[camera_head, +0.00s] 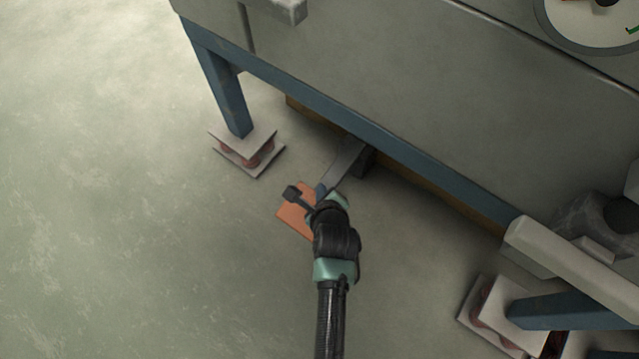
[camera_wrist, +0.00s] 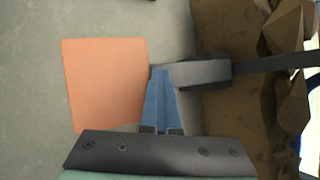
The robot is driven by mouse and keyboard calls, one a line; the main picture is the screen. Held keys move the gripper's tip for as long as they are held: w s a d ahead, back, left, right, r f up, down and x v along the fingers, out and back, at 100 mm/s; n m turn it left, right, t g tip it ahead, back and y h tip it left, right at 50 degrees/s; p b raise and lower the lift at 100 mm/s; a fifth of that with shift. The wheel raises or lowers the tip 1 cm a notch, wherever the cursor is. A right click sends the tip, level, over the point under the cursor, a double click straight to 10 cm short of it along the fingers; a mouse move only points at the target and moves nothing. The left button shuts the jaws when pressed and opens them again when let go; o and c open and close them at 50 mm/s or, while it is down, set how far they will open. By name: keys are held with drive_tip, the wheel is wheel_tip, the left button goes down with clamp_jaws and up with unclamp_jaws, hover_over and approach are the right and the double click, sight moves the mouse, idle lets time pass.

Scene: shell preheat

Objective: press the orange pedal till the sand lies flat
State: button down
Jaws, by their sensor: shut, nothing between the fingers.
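The orange pedal (camera_head: 295,211) is a flat plate near the floor, joined by a grey bar (camera_head: 346,163) to the underside of the machine. In the head view my arm covers part of it. My gripper (camera_head: 322,190) is shut and empty, at the pedal's right side by the bar. In the wrist view the pedal (camera_wrist: 105,85) lies left of my blue fingertips (camera_wrist: 160,72), which sit just off its right edge beside the bar's end. I cannot tell whether they touch it. No sand surface can be made out.
The machine's blue frame (camera_head: 300,93) runs above the pedal. One leg stands on a sprung foot (camera_head: 247,150) at the left, another foot (camera_head: 497,310) is at the lower right. Brown rough lumps (camera_wrist: 285,45) lie right in the wrist view. The floor at left is clear.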

drive_tip(key=shift+s+a+f+b, duration=0.15)
drive_tip(key=shift+s+f, duration=0.05)
drive_tip(key=shift+f, duration=0.3)
drive_tip(key=shift+s+a+f+b, duration=0.1)
drive_tip(key=shift+s+f+b, duration=0.05)
drive_tip(key=shift+f, duration=0.35)
idle(0.6)
wheel_tip(320, 180, up, 6)
drive_tip(key=p, duration=0.6)
drive_tip(key=shift+f, duration=0.1)
drive_tip(key=shift+w+d+r+p, duration=0.1)
drive_tip(key=shift+w+r+p, duration=0.1)
drive_tip(key=shift+p, duration=0.15)
drive_tip(key=shift+r, duration=0.1)
drive_tip(key=shift+w+d+r, duration=0.1)
drive_tip(key=shift+r, duration=0.05)
wheel_tip(320, 180, up, 5)
drive_tip(key=p, duration=0.5)
drive_tip(key=shift+w+d+p, duration=0.1)
drive_tip(key=shift+p, duration=0.25)
idle(2.1)
